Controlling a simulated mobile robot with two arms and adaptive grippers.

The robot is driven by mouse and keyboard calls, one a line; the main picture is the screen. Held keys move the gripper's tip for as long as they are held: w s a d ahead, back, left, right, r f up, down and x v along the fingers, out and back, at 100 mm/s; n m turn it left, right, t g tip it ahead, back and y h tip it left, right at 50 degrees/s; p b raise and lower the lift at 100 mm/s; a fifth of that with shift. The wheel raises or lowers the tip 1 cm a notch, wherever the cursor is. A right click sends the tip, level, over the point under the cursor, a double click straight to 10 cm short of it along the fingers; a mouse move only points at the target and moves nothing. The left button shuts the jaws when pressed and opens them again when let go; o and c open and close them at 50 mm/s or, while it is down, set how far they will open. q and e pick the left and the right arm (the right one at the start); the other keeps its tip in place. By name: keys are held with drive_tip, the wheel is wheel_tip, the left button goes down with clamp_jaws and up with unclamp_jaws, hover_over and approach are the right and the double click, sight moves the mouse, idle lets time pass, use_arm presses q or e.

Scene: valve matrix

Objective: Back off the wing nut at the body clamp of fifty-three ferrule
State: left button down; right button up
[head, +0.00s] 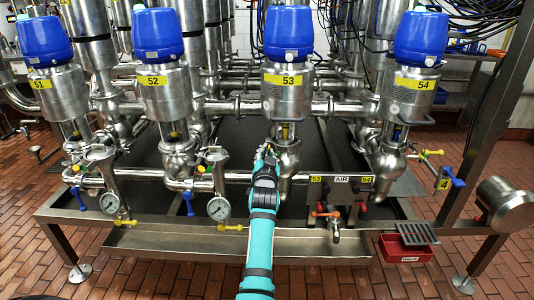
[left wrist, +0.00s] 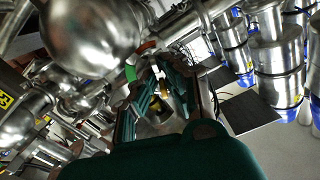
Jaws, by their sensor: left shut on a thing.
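Valve 53 (head: 287,95) stands in the middle of the head view, a steel body with a blue cap and a yellow "53" label. Its rounded lower body (head: 287,160) carries the clamp area. My left gripper (head: 266,154) is against the left front of this body, just below the neck. My right gripper is not in view.
Valves 52 (head: 160,90) and 54 (head: 408,95) flank it. Two pressure gauges (head: 219,208) stand lower left. A steel AIR panel (head: 340,188) with red-handled taps is lower right. A red bin (head: 405,250) sits beyond the drip tray (head: 180,242).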

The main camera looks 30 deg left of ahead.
use_arm(q)
drive_tip(key=shift+r, duration=0.25)
drive_tip(key=c, duration=1.5)
unclamp_jaws()
drive_tip(key=shift+w, duration=0.1)
drive_tip(key=shift+f, duration=0.15)
